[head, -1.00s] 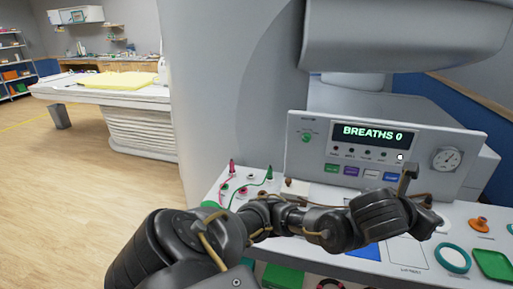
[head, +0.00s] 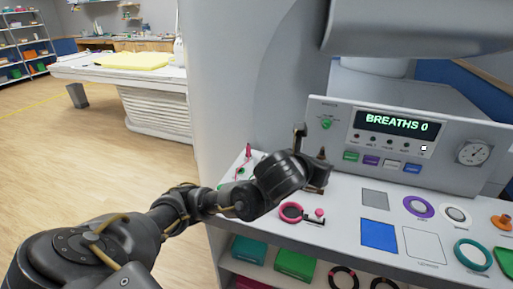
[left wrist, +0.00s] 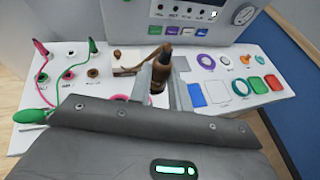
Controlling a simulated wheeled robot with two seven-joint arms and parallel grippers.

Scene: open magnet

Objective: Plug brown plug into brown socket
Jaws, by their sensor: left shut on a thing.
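My left gripper (head: 311,160) is shut on the brown plug (head: 321,155), holding it upright above the white worktop in front of the console. In the left wrist view, the brown plug (left wrist: 158,74) stands between the fingers of the gripper (left wrist: 160,82), with a brown cable (left wrist: 127,63) running off to the left. The brown socket (left wrist: 93,72) is on the worktop to the left of the plug, apart from it. In the head view my left arm hides the brown socket. My right gripper is not in view.
A pink plug (left wrist: 39,47) and a green plug (left wrist: 92,44) with cables stand among the sockets at left. The grey console (head: 410,145) reads BREATHS 0. Several coloured rings and flat plates, including a blue one (head: 379,235), lie at right.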

